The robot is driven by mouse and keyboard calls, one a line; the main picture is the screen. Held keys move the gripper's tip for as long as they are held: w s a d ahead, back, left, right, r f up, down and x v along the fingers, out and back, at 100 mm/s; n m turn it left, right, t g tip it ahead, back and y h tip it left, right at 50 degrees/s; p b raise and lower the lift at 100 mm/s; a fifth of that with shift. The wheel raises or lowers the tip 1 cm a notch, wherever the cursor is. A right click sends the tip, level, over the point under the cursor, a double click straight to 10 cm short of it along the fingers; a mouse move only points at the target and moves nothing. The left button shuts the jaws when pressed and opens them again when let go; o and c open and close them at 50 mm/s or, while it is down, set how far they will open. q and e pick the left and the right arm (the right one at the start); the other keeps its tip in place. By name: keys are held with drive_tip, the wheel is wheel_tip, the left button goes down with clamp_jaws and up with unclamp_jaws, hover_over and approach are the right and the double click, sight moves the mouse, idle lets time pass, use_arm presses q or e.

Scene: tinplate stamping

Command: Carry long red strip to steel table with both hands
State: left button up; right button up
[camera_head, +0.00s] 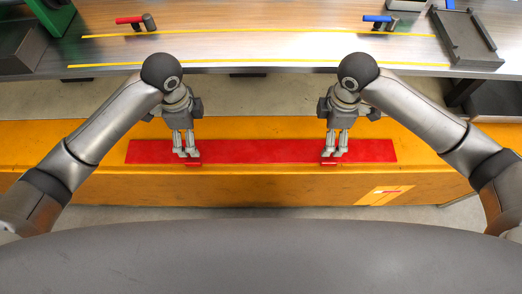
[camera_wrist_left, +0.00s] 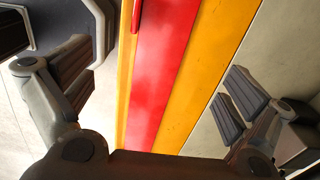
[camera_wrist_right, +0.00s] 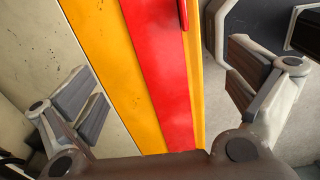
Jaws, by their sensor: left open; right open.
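The long red strip (camera_head: 262,151) lies flat along the top of a yellow-orange bench. It has small red raised tabs near its front edge, one close to each gripper. My left gripper (camera_head: 186,152) is over the strip's left part, and my right gripper (camera_head: 335,152) is over its right part. Both are open and empty, fingers pointing down. In the left wrist view the strip (camera_wrist_left: 160,75) runs between the spread fingers; the right wrist view shows the strip (camera_wrist_right: 160,75) the same way. The steel table (camera_head: 260,48) is across a floor gap behind the bench.
The yellow bench (camera_head: 80,185) is closest to me. Two yellow lines (camera_head: 260,64) mark the steel table. On it are a red-handled tool (camera_head: 136,20), a blue-handled tool (camera_head: 380,20) and a dark grey tray-like block (camera_head: 465,38). The table's middle is clear.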

sight(201, 153)
use_arm(q)
drive_tip(key=shift+w+a+r, duration=0.1)
drive_tip(key=shift+a, duration=0.1)
use_arm(e)
drive_tip(key=shift+w+d+r, duration=0.1)
drive_tip(key=shift+d, duration=0.15)
use_arm(q)
wheel_tip(201, 153, down, 11)
drive_tip(key=shift+r, duration=0.1)
use_arm(e)
wheel_tip(201, 153, down, 11)
drive_tip(key=shift+r, duration=0.1)
use_arm(q)
drive_tip(key=shift+c, duration=0.3)
use_arm(e)
drive_tip(key=shift+c, duration=0.3)
use_arm(q)
clamp_jaws()
use_arm(e)
clamp_jaws()
